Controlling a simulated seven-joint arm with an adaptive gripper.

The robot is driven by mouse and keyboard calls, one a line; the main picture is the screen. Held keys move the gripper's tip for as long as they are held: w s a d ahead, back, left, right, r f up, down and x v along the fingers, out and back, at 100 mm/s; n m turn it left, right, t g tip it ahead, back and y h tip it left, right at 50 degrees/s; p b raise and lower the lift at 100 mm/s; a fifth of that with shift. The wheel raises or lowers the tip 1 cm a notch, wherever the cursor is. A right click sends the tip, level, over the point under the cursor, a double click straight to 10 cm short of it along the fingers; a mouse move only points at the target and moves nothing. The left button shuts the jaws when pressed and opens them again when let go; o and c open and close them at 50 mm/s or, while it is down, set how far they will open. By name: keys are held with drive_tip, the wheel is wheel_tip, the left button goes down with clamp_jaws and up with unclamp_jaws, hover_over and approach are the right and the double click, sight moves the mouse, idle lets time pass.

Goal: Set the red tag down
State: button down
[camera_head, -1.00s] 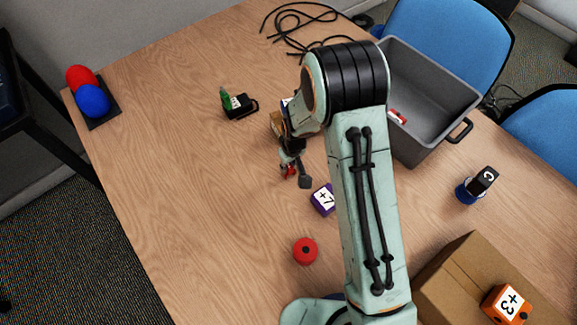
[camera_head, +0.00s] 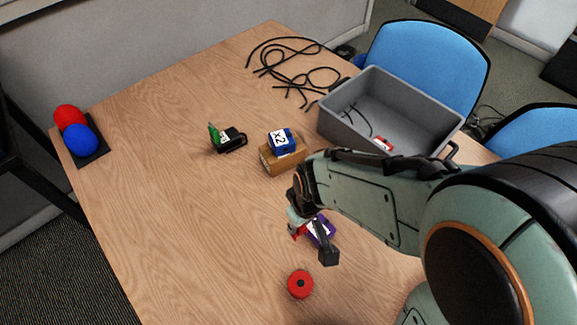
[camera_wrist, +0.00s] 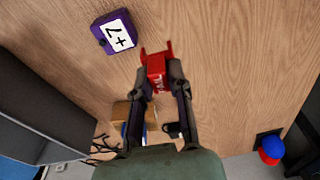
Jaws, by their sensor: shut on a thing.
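The red tag (camera_wrist: 157,72) is between the fingertips of my gripper (camera_wrist: 158,88) in the wrist view, with white lettering on its side. My gripper is shut on it. In the head view a small red part of the tag (camera_head: 297,233) shows at my gripper (camera_head: 311,244), mostly hidden by the fingers. The gripper is low over the table, beside the purple +7 block (camera_head: 321,231). I cannot tell whether the tag touches the table.
The table's left middle is clear.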

drive_tip(key=shift+s+d+r, duration=0.2)
drive_tip(key=shift+s+r, duration=0.05)
drive_tip(key=shift+s, duration=0.3)
drive_tip(key=shift+w+r, duration=0.1)
drive_tip(key=shift+r, duration=0.1)
drive_tip(key=w+a+r+n, duration=0.25)
drive_tip(key=a+n, duration=0.35)
drive_tip(key=a, duration=0.9)
drive_tip(key=s+a+f+n+g, duration=0.1)
drive_tip(key=s+a+f+n, duration=0.25)
drive_tip(key=s+a, duration=0.7)
drive_tip(key=shift+n+y, duration=0.3)
drive_tip(key=shift+n, duration=0.15)
drive_tip(key=w+a+f, duration=0.2)
drive_tip(key=a, duration=0.2)
drive_tip(key=w+a+f, duration=0.2)
drive_tip(key=a+f, duration=0.1)
drive_tip(key=a, duration=0.1)
drive_tip(key=w+a+f, duration=0.2)
drive_tip(key=a+f, duration=0.1)
drive_tip(key=a, duration=0.1)
drive_tip(key=shift+w+a+f, duration=0.15)
drive_tip(key=shift+a, duration=0.25)
drive_tip(key=shift+w+a+f, duration=0.15)
drive_tip(key=shift+a+f, duration=0.15)
drive_tip(key=shift+f, duration=1.65)
